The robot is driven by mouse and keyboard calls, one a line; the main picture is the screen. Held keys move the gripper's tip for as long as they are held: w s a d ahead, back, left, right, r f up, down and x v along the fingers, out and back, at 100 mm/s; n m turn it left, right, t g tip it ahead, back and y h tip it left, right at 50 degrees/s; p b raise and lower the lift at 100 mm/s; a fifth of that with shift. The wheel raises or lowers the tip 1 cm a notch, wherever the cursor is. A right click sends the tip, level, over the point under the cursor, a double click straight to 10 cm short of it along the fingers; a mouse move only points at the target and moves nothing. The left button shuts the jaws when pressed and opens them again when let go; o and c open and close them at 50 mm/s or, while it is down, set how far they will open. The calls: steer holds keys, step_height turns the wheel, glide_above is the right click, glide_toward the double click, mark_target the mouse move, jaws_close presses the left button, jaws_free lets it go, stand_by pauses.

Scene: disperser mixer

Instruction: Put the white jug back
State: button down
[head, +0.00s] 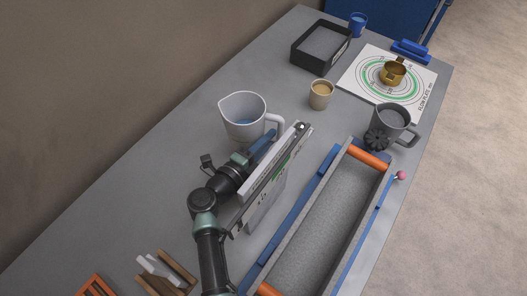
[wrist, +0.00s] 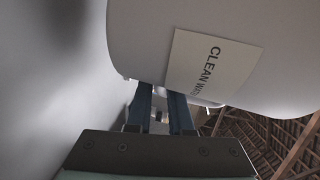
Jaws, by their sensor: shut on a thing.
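The white jug (head: 240,128) stands upright left of the middle in the head view, with its spout to the left and something bluish inside. Its handle (head: 278,124) points right. My gripper (head: 270,139) is at the handle side and is shut on the handle. In the wrist view my gripper's two dark blue fingers (wrist: 161,108) have a narrow pale piece between them. Whether the jug touches the table is unclear.
A pale upright panel (head: 274,170) stands close beside my arm. A long grey trough (head: 322,218) with orange ends is right of it. A tan cup (head: 320,95), grey mug (head: 391,122), black tray (head: 321,65) and round-target board (head: 353,87) stand farther back. The table (head: 160,165) is clear left of the jug.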

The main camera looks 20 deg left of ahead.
steer(key=shift+f+b, duration=0.75)
steer(key=shift+f, duration=1.5)
steer(key=shift+f, duration=0.15)
steer(key=c, duration=1.1)
jaws_free()
steer(key=shift+r, duration=0.25)
steer(key=p+v, duration=0.4)
steer(key=v, duration=0.2)
steer(key=shift+s+a, duration=0.15)
steer(key=shift+s, duration=0.1)
steer(key=shift+s+a, duration=0.1)
steer(key=shift+s, duration=0.35)
